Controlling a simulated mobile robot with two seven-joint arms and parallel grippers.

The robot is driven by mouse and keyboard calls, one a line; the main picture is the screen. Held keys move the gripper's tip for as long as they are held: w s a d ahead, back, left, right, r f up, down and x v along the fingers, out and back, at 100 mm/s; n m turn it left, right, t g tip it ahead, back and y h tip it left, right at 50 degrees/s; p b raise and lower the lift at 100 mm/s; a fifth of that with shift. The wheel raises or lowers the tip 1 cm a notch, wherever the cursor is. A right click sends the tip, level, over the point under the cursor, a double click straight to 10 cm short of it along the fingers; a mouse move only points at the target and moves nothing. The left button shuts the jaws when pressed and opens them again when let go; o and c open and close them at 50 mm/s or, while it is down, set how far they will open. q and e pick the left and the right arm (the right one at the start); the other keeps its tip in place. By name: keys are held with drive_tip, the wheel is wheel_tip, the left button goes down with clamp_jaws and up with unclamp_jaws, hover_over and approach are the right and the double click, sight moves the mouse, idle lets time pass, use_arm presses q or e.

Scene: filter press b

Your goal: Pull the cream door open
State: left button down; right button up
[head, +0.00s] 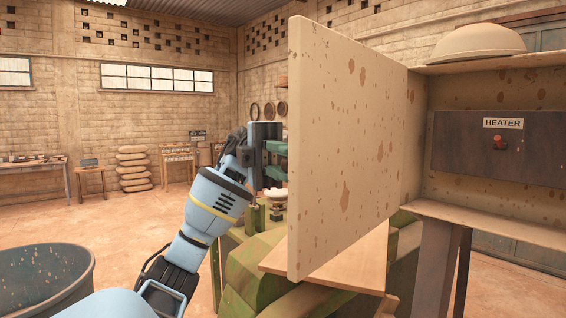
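The cream door (345,150) is a thick, brown-spotted panel standing open in the head view, swung out from the cabinet. Its inner face and near edge show; its outer face and any handle on it are hidden. My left gripper (278,161) is at the outer side of the door, close to its free edge. Its greenish fingers reach behind the panel, so their tips and whatever is between them are hidden. I cannot tell whether they hold the door. My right gripper is not in view.
The open cabinet (480,218) at the right has a dark panel labelled HEATER with a red switch (499,142). A bowl (478,42) sits on top. A green machine (257,268) and a wooden board (345,262) are below the door. A dark tub (48,280) stands lower left.

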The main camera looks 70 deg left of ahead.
use_arm(q)
drive_tip(key=c, duration=1.7)
unclamp_jaws()
drive_tip(key=shift+w+a+r, duration=0.1)
drive_tip(key=shift+w, duration=0.05)
drive_tip(key=o, duration=0.4)
drive_tip(key=shift+w, duration=0.3)
drive_tip(key=a, duration=0.8)
drive_tip(key=shift+s, duration=0.1)
drive_tip(key=shift+d, duration=0.1)
